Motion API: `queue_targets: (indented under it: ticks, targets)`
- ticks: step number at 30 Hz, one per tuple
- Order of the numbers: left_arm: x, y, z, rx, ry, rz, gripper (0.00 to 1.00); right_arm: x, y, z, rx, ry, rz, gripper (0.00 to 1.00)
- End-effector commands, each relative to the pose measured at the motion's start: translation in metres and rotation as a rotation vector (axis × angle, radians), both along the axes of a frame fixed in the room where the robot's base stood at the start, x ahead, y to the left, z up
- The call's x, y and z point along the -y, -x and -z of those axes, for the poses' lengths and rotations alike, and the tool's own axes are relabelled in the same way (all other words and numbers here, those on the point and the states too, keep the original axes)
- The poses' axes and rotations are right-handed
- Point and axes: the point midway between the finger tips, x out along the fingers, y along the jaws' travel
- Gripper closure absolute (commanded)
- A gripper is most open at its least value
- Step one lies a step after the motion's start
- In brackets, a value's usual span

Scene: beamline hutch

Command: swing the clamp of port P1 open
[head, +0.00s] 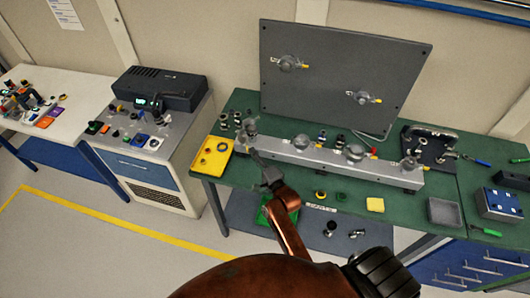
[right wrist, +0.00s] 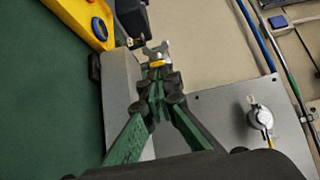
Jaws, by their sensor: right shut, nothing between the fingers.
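A long grey manifold bar (head: 315,157) lies on the green bench with several clamped ports along it. A metal clamp fitting (head: 249,128) stands at its left end; I cannot read which port is P1. My right gripper (head: 254,154) is just in front of that left end. In the right wrist view the right gripper (right wrist: 156,78) has its fingers shut together and empty. Their tips are close to a metal clamp (right wrist: 155,50) with a yellow part; I cannot tell whether they touch. My left gripper is not in view.
A dark upright panel (head: 340,75) with two fittings stands behind the bar. A yellow tray (head: 213,158) is left of the bar. A yellow block (head: 375,204), a grey tray (head: 443,211) and a blue box (head: 499,204) are on the front right of the bench.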

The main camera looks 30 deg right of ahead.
Motion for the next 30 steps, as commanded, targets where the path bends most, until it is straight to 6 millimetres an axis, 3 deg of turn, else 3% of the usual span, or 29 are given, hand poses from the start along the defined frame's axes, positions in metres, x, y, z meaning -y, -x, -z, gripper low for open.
queue_targets:
  ticks: [2, 5, 16, 23, 27, 30]
  targets:
    - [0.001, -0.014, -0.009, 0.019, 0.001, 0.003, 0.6, -0.005, -0.002, -0.004, 0.002, -0.001, -0.003, 1.0]
    - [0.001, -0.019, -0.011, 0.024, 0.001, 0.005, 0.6, -0.009, -0.002, -0.003, 0.002, -0.001, -0.004, 1.0]
    - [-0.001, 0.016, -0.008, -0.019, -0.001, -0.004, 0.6, -0.011, -0.002, -0.002, 0.002, -0.002, -0.006, 1.0]
    - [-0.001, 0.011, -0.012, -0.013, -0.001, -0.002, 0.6, 0.007, 0.002, -0.002, 0.001, 0.002, -0.006, 1.0]
    - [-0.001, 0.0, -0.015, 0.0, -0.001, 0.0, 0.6, 0.034, 0.009, -0.001, 0.0, 0.004, -0.004, 1.0]
    - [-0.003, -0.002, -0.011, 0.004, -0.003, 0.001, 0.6, 0.027, 0.037, 0.003, -0.001, -0.003, -0.003, 1.0]
